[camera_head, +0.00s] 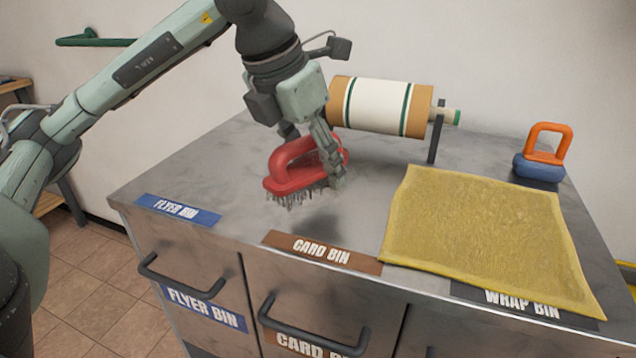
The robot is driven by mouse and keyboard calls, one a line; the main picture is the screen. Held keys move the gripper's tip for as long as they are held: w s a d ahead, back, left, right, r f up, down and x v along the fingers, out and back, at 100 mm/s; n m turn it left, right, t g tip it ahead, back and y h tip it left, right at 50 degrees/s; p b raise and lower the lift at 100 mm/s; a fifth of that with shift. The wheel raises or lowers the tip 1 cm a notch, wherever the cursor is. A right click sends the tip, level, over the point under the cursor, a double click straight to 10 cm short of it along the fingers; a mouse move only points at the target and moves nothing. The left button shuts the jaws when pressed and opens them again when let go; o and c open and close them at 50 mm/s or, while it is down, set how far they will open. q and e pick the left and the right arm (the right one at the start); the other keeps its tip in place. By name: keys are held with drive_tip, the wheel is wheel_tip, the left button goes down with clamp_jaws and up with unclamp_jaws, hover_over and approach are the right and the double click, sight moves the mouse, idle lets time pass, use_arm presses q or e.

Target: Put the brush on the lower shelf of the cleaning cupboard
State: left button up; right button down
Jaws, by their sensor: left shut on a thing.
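A red brush (292,171) with grey bristles is in the middle of the head view, over the metal counter (230,160). My left gripper (326,165) is shut on the brush's red handle, coming down from above. A dark shadow lies on the counter in front of the brush, and the brush seems held a little above the top. The brush is roughly level, bristles down. No cleaning cupboard can be made out in this view. My right gripper is not in view.
A yellow cloth (490,235) covers the counter's right front. Behind the brush is a paper roll (377,106) on a stand. An orange-handled blue tool (541,160) stands at the back right. Drawers with handles (181,280) line the front; a wooden shelf (47,202) is at far left.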

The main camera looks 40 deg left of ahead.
sight(318, 186)
use_arm(q)
drive_tip(key=shift+w+f, duration=0.25)
wheel_tip(318, 186, down, 3)
drive_tip(key=shift+f, duration=0.3)
drive_tip(key=o, duration=1.2)
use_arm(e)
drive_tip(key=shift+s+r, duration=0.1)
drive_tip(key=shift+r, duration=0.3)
use_arm(q)
drive_tip(key=shift+o, duration=0.2)
